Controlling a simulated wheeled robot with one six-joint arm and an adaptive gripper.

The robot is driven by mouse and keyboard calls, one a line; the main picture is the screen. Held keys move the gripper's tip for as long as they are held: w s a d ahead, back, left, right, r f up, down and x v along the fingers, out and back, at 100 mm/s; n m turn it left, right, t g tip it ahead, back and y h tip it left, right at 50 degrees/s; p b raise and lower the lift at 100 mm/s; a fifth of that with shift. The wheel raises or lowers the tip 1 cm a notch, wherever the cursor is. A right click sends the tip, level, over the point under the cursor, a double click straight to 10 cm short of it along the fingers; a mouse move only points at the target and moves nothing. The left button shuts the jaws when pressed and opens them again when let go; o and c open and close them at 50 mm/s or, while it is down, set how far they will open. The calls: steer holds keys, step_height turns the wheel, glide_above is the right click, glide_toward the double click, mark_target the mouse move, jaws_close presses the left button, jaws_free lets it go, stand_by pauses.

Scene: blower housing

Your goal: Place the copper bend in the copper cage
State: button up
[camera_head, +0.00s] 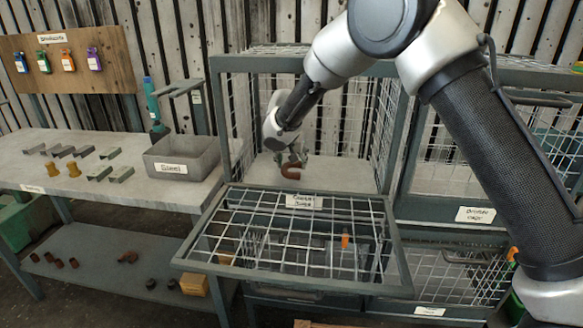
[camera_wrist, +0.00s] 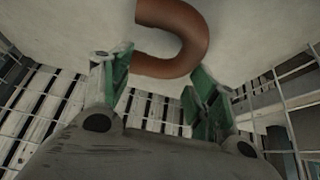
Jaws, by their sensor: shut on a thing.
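The copper bend (camera_head: 291,173) is a brown U-shaped pipe. My gripper (camera_head: 294,161) is shut on it and holds it inside the wire-mesh cage, low over the pale cage floor (camera_head: 338,174). I cannot tell whether the bend touches the floor. The cage's front mesh door (camera_head: 290,236) is folded down, with a label (camera_head: 303,202) that is hard to read. In the wrist view, the bend (camera_wrist: 192,35) sits at the tips of the green fingers (camera_wrist: 160,68), its curve to the right, the pale floor behind it.
Mesh side walls (camera_head: 385,140) and grey posts enclose the cage. A second labelled cage (camera_head: 475,215) stands to the right. A bench (camera_head: 60,165) with a grey bin (camera_head: 182,155) and small parts is left. Brown pipe pieces (camera_head: 127,257) lie on its lower shelf.

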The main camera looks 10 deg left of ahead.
mark_target(292, 167)
steer(key=shift+a, duration=0.15)
steer(key=shift+w+g, duration=0.15)
steer(key=shift+g, duration=0.35)
steer(key=shift+f, duration=1.4)
steer(key=shift+f, duration=0.1)
steer(key=o, duration=1.2)
